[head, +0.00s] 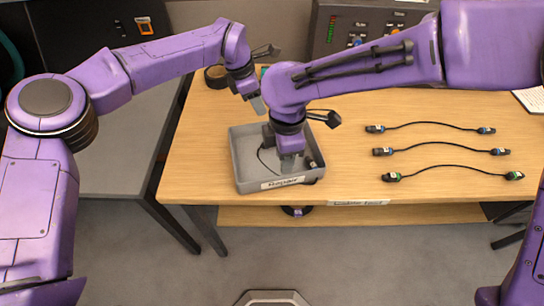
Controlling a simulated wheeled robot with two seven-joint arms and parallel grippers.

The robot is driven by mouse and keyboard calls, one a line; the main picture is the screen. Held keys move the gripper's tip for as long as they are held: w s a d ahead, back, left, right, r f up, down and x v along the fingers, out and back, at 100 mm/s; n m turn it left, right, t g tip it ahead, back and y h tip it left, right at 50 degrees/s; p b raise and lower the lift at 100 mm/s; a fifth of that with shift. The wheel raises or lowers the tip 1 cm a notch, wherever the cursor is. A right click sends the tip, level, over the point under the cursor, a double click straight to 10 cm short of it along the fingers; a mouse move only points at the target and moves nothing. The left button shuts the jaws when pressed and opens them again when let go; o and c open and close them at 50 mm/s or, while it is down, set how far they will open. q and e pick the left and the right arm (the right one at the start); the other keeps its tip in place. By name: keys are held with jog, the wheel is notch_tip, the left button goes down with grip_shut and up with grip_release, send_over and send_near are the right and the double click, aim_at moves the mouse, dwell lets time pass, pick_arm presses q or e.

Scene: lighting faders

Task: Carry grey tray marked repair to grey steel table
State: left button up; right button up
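The grey tray (310,178) sits on the wooden table near its front left edge, with a white label reading "Repair" on its front wall. A dark cable with a connector (313,162) lies in it, partly hidden by my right gripper. My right gripper (290,164) points down inside the tray; whether its fingers hold anything is unclear. My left gripper (259,106) is higher, above the tray's back edge and apart from it; its finger gap does not show. The grey steel table (120,150) stands to the left, its visible top partly behind my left arm.
Three dark cables (440,146) lie in rows on the wooden table (190,150), right of the tray. A roll of dark tape (216,77) and control panels stand at the back. A gap separates the two tables. The visible middle of the steel table is clear.

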aim_at(283, 176)
pick_arm(q)
jog(key=shift+s, duration=0.1)
